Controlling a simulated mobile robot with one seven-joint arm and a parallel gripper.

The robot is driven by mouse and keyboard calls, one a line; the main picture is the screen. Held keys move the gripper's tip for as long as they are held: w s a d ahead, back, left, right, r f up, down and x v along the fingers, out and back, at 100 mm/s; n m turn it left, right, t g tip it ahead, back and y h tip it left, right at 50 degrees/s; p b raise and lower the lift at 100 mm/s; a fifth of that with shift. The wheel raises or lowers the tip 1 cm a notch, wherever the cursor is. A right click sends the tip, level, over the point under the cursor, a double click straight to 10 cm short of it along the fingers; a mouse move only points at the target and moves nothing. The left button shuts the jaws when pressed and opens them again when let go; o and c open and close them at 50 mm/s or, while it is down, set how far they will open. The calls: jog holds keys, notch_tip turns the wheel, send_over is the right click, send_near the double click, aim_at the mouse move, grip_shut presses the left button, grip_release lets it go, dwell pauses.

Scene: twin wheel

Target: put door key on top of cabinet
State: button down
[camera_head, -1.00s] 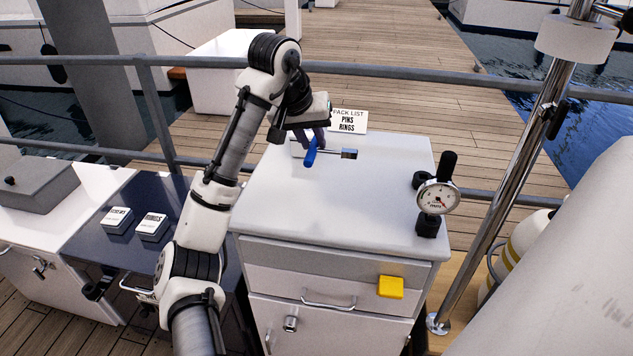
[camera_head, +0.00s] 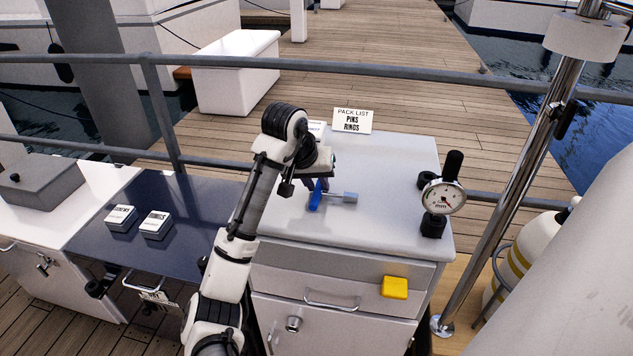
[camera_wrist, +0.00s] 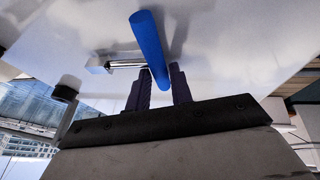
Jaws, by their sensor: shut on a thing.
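The door key has a blue handle (camera_head: 315,200) and a grey metal shank (camera_head: 345,197) pointing right. My gripper (camera_head: 319,184) is shut on the blue handle, over the white top of the cabinet (camera_head: 385,180). In the wrist view, the blue handle (camera_wrist: 150,45) sticks out past the two dark fingers of my gripper (camera_wrist: 160,88), and the shank (camera_wrist: 125,64) points left. The white surface lies behind the key there. Whether the key touches the top I cannot tell. My arm hides the cabinet's left part.
A dial gauge (camera_head: 442,197) stands at the cabinet top's right edge. A pack list card (camera_head: 352,120) stands at the back, with a small white box (camera_head: 316,127) partly hidden by my arm. A yellow block (camera_head: 395,287) is on the drawer front. The top's middle right is clear.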

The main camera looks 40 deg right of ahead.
jog(key=shift+f, duration=0.2)
jog(key=c, duration=1.5)
grip_release()
jog(key=shift+f, duration=0.1)
jog(key=v, duration=1.2)
jog(key=shift+r+p, duration=0.3)
jog(key=shift+p, duration=0.05)
